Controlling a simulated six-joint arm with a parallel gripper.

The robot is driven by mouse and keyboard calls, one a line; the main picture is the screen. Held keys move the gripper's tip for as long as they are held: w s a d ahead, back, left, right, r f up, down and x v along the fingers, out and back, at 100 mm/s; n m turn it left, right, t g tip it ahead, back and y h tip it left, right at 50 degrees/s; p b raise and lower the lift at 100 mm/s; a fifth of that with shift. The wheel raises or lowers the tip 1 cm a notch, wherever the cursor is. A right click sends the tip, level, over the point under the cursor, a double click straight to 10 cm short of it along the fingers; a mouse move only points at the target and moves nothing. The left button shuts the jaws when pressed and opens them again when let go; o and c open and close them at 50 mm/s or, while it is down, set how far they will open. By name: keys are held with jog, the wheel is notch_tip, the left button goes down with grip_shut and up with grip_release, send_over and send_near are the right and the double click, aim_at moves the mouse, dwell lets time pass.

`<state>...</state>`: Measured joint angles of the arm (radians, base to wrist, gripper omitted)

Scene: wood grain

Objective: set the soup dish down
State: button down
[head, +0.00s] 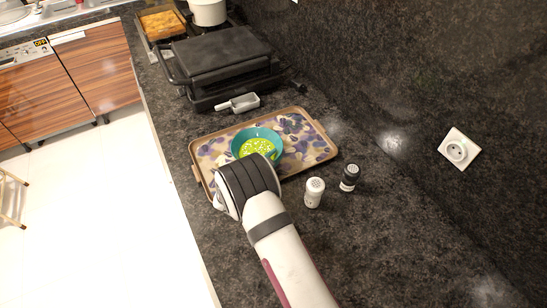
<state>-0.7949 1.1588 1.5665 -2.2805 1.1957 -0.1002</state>
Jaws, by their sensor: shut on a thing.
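The soup dish (272,136) is a teal bowl with bright green soup dotted with pale bits. It appears level, over the middle of a flower-patterned tray (318,152) with a tan rim. My gripper (272,158) comes from the front and is shut on the near side of the dish. My wrist hides most of the fingers and the near part of the dish. I cannot tell whether the dish's base touches the tray or is slightly above it.
A white shaker (314,193) and a black shaker (349,178) stand right of my arm. A scoop (239,103) lies behind the tray, before a black grill (222,65). Farther back are a dish of yellow food (162,24) and a white pot (208,12). The counter's front right is clear.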

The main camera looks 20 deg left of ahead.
jog(key=shift+f, duration=0.15)
jog(key=c, duration=0.8)
grip_release()
jog(key=shift+f, duration=0.15)
